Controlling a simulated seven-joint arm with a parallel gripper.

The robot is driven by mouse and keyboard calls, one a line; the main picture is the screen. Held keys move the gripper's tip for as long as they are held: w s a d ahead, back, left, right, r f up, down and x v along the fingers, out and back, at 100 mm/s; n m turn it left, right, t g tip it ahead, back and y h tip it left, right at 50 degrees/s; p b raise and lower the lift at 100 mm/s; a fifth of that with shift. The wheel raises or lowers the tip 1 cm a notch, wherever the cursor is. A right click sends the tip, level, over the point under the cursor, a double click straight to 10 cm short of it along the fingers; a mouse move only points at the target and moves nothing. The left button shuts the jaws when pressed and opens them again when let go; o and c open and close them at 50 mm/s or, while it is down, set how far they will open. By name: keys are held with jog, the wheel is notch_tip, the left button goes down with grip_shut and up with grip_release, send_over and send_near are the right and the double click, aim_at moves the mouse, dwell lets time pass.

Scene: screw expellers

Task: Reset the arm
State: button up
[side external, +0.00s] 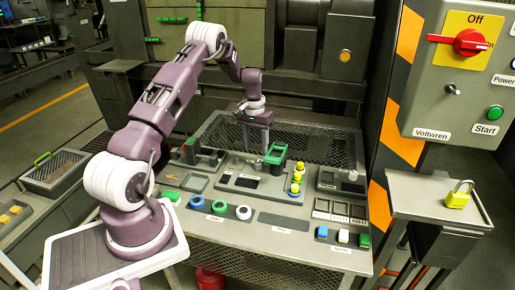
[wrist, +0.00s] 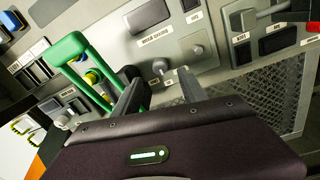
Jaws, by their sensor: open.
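My gripper (side external: 260,142) points down over the back middle of the grey work panel (side external: 284,196). In the wrist view my gripper (wrist: 160,88) has its two fingers apart, with nothing visible between them. A green frame-shaped handle (side external: 275,154) stands just right of the fingers in the side view. In the wrist view the green handle (wrist: 70,47) is left of the fingers, and its lower end passes close to the left finger. I cannot tell whether they touch.
Yellow and blue stacked pieces (side external: 297,178) stand right of centre. Coloured rings (side external: 243,212) and small blocks (side external: 343,237) line the panel's front. A control box with a red switch (side external: 471,42) and a shelf with a yellow padlock (side external: 457,200) are at right.

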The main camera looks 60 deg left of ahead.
jog(key=s+d+r+m+t, duration=0.1)
jog(key=s+d+r, duration=0.2)
jog(key=d+r, duration=0.7)
jog(key=s+d+r+m+t, duration=0.1)
jog(key=s+d+r, duration=0.1)
jog(key=d+r, duration=0.85)
jog(key=s+d+r+m+t, duration=0.1)
jog(key=s+d+r+m, duration=0.1)
jog(key=s+d, duration=0.4)
jog(key=s+d+r+m+t, duration=0.2)
jog(key=s+d+r, duration=0.2)
jog(key=s, duration=1.1)
jog(key=shift+s+d+r+m, duration=0.2)
jog(key=shift+s+d+m, duration=0.2)
jog(key=shift+d, duration=0.6)
